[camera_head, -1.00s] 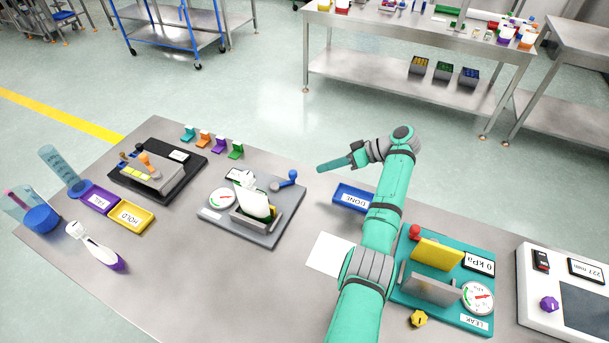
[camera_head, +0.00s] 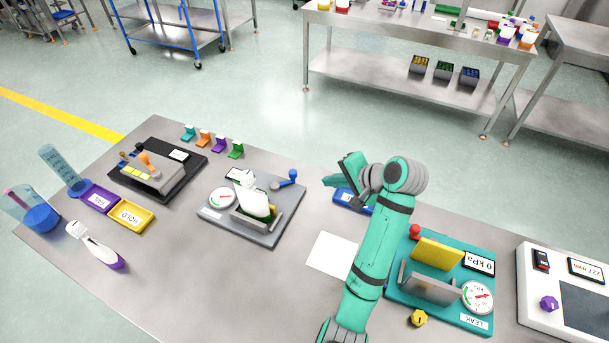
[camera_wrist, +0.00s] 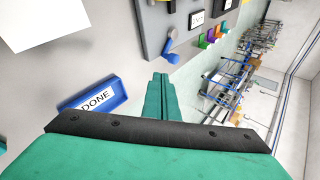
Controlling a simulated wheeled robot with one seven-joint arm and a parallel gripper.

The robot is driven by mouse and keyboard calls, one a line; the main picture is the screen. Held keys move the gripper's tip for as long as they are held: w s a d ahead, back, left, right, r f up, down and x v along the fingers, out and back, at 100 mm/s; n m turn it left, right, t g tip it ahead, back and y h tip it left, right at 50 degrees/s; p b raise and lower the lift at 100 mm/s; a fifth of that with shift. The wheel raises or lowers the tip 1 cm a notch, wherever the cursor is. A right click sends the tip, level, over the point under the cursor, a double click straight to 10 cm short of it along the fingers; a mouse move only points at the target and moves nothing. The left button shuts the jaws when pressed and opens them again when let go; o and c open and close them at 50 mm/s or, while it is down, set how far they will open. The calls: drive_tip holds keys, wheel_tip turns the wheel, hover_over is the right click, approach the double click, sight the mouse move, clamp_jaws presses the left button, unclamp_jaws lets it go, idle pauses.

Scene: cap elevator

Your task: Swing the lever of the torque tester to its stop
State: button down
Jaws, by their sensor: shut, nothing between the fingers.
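A grey device plate (camera_head: 272,236) with a round dial (camera_head: 221,198), a white upright item (camera_head: 254,197) and a blue lever (camera_head: 287,180) stands mid-table. I take it as the torque tester, though no label is readable. The lever lies at the plate's far right corner, its round knob outward. The lever also shows in the wrist view (camera_wrist: 170,47), beyond my fingertips. My gripper (camera_head: 332,182) is shut and empty, right of the lever and apart from it. In the wrist view the closed fingers (camera_wrist: 159,78) point toward the plate.
A blue DONE tray (camera_wrist: 98,98) lies beside my gripper. A teal LEAK tester (camera_head: 440,310) stands right of my arm. A black device (camera_head: 135,187) and several small coloured holders (camera_head: 204,139) are to the left. Bare table lies between the grey plate and a white sheet (camera_head: 331,255).

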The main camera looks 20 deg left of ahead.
approach(296, 175)
wheel_tip(296, 175, down, 4)
drive_tip(key=shift+s+d+r, duration=0.1)
drive_tip(key=shift+d, duration=0.05)
drive_tip(key=shift+w+a, duration=0.3)
drive_tip(key=shift+a, duration=0.25)
drive_tip(key=shift+w+a, duration=0.25)
drive_tip(key=shift+a, duration=0.35)
drive_tip(key=shift+w+a, duration=0.45)
drive_tip(key=shift+a, duration=0.4)
drive_tip(key=shift+w, duration=0.1)
drive_tip(key=shift+w+a, duration=0.25)
drive_tip(key=shift+w, duration=0.3)
drive_tip(key=shift+w+a, duration=0.25)
drive_tip(key=shift+w, duration=0.3)
drive_tip(key=shift+d, duration=0.1)
